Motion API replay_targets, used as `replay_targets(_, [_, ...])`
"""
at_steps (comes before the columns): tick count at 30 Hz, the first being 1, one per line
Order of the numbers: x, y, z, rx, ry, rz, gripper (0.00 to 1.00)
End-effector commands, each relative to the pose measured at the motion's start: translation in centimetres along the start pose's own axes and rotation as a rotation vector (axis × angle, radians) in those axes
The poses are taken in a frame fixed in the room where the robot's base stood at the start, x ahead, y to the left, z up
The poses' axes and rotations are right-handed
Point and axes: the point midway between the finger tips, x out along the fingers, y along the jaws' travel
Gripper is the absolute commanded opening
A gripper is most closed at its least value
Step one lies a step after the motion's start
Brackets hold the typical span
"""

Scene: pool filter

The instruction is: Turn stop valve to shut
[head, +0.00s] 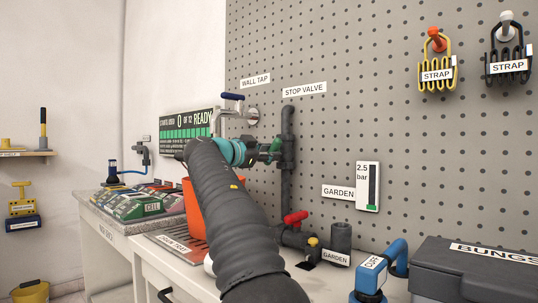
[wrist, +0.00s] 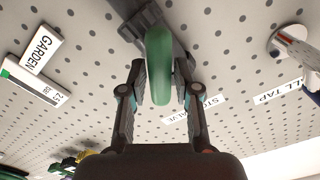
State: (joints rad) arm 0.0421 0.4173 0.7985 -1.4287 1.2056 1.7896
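The stop valve is on a dark vertical pipe (head: 288,128) against the pegboard, under the STOP VALVE label (head: 304,89). Its green handle (head: 275,150) is partly hidden behind my gripper (head: 265,151) in the head view. In the wrist view the green handle (wrist: 159,65) stands upright between the fingers of my gripper (wrist: 161,80). The fingers are open, one on each side of it, with a visible gap. The dark valve body (wrist: 146,22) is just beyond the handle.
A wall tap (head: 232,108) with a blue lever is left of the pipe. An orange container (head: 194,206) stands behind my arm. A dark BUNGS case (head: 470,270) is at right.

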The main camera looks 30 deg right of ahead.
Motion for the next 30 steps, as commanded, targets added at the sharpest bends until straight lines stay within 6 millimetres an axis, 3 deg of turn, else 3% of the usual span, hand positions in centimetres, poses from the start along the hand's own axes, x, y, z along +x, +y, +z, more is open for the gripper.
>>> replay_targets(11, [-0.3, 0.0, 0.0, 0.0, -0.001, 0.0, 0.43])
replay_targets(30, [-5.9, 0.0, 0.0, -0.001, 0.0, 0.0, 0.43])
